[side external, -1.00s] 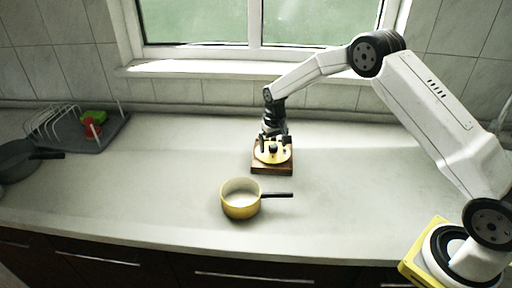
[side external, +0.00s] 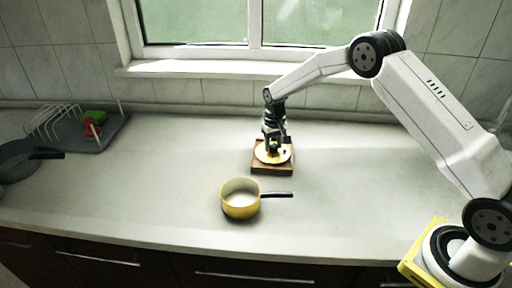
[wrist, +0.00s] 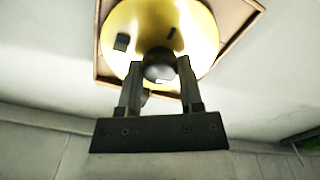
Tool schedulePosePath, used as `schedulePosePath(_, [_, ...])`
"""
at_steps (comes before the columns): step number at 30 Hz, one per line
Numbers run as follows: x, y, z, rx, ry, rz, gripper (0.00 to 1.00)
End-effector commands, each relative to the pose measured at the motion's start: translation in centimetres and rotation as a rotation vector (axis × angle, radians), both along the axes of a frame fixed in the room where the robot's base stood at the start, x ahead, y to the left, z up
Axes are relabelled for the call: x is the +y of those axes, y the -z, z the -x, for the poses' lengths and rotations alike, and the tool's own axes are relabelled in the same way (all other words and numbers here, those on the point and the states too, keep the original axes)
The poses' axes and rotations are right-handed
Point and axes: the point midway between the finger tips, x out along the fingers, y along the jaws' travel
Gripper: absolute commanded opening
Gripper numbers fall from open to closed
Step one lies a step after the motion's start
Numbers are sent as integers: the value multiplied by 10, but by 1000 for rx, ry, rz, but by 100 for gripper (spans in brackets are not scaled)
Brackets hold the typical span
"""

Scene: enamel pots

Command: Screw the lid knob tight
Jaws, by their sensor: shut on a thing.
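The yellow lid (side external: 262,157) lies on a square wooden block (side external: 272,169) on the counter. In the wrist view the lid (wrist: 135,20) fills the top middle, with the dark round knob (wrist: 159,62) near its lower part. My gripper (side external: 275,147) points down over the lid, with its two fingers on either side of the knob. In the wrist view my gripper (wrist: 158,70) is shut on the knob. Its fingers partly hide the knob in the side view. Two small dark bits stand on the lid around the knob.
A yellow saucepan (side external: 240,205) with a dark handle stands in front of the block. A dish rack (side external: 60,125) with a green and a red item is at the left, beside a dark pan (side external: 15,160). The counter between is clear. A window sill (side external: 200,68) runs behind.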

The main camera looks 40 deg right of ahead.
Motion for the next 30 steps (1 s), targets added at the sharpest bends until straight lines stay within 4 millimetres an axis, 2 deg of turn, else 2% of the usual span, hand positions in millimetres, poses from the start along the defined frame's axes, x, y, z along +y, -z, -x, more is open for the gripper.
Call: schedulePosePath(30, [0, -1, 0, -1, 731, 0, 14])
